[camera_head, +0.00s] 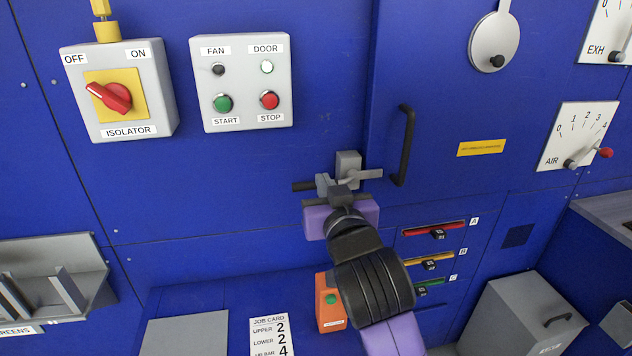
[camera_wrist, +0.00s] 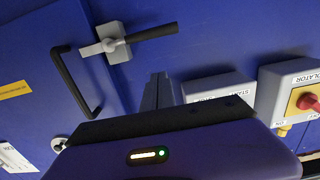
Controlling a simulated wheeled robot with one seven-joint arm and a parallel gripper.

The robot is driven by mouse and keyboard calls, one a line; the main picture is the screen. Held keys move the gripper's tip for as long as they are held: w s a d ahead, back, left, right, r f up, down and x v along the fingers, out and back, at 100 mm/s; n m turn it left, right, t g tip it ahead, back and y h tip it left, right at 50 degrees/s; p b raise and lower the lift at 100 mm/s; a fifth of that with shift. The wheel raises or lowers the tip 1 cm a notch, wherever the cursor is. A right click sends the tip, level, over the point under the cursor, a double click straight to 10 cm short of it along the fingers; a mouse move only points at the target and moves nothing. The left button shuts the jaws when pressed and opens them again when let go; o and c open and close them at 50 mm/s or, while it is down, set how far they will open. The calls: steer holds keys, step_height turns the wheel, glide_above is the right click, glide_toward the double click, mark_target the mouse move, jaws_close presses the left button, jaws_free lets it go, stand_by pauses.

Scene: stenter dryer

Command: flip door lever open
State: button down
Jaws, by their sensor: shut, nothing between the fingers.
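The door lever (camera_wrist: 112,45) is on the blue panel by the door's edge. In the wrist view its grey hub shows whole, with a black grip (camera_wrist: 155,33) reaching right and a short grey arm reaching left toward the door. In the head view the lever's grey block (camera_head: 348,162) shows above my gripper (camera_head: 322,183), and the black grip (camera_head: 302,186) points left, lying about level. My gripper is shut and empty. Its fingers (camera_wrist: 158,88) show in the wrist view beside the lever, apart from the grip in that picture. My gripper hides part of the lever in the head view.
A black door handle (camera_head: 403,145) stands out right of the lever. The FAN/DOOR button box (camera_head: 240,83) and the isolator box (camera_head: 118,90) project at upper left. Coloured slides (camera_head: 435,230) and an orange box (camera_head: 329,302) sit below, near my arm.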

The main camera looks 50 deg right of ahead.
mark_target(337, 180)
steer(key=w+d+f+p, duration=0.1)
steer(key=w+d+f, duration=0.3)
steer(key=w, duration=0.2)
steer(key=shift+w+f, duration=0.15)
steer(key=shift+d+f, duration=0.1)
stand_by(0.4)
